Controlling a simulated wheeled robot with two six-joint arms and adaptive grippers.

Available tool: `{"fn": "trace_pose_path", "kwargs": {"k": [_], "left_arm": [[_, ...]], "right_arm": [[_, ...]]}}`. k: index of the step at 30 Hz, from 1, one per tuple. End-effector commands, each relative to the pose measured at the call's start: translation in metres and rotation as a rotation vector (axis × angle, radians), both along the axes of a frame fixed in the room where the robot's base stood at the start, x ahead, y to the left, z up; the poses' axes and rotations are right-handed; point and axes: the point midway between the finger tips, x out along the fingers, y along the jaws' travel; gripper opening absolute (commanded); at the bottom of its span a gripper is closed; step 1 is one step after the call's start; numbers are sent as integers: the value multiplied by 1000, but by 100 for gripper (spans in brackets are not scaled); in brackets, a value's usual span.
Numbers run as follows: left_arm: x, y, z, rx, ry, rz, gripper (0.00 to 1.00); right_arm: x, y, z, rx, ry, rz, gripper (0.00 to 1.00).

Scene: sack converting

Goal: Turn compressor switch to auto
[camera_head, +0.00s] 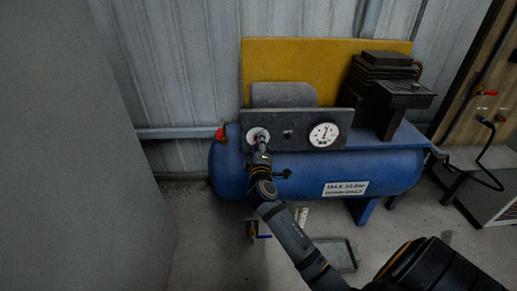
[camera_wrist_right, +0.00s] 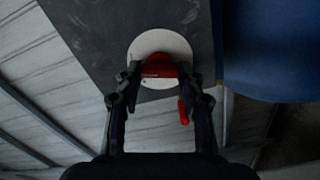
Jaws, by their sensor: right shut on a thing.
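The blue compressor tank (camera_head: 300,175) carries a dark control panel (camera_head: 295,122). At the panel's left end is a switch with a pale round plate (camera_head: 250,136), partly covered by my right gripper (camera_head: 262,150). In the right wrist view the plate (camera_wrist_right: 160,44) surrounds a red switch knob (camera_wrist_right: 159,68). My right gripper (camera_wrist_right: 160,80) has its fingers on both sides of the knob and is shut on it. A small red piece (camera_wrist_right: 183,111) shows beside the right finger. The knob's pointing direction and any labels are hidden or too dark to read. My left gripper is not in view.
A round gauge (camera_head: 324,134) sits on the panel's right. A yellow board (camera_head: 330,62) and dark motor block (camera_head: 385,88) stand behind and above the tank. A red part (camera_head: 220,133) is at its left end. A grey wall (camera_head: 70,150) fills the left side.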

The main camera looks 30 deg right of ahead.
Motion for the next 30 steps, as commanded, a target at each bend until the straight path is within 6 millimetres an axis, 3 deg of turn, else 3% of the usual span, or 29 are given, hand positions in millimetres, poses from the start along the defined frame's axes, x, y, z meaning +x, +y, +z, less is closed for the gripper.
{"fn": "trace_pose_path", "kwargs": {"k": [12,29,30], "left_arm": [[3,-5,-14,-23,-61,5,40],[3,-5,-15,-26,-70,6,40],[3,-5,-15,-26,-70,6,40]], "right_arm": [[0,0,-3,161,-95,-1,7],[0,0,-2,188,-110,-2,7],[0,0,-2,188,-110,-2,42]]}}
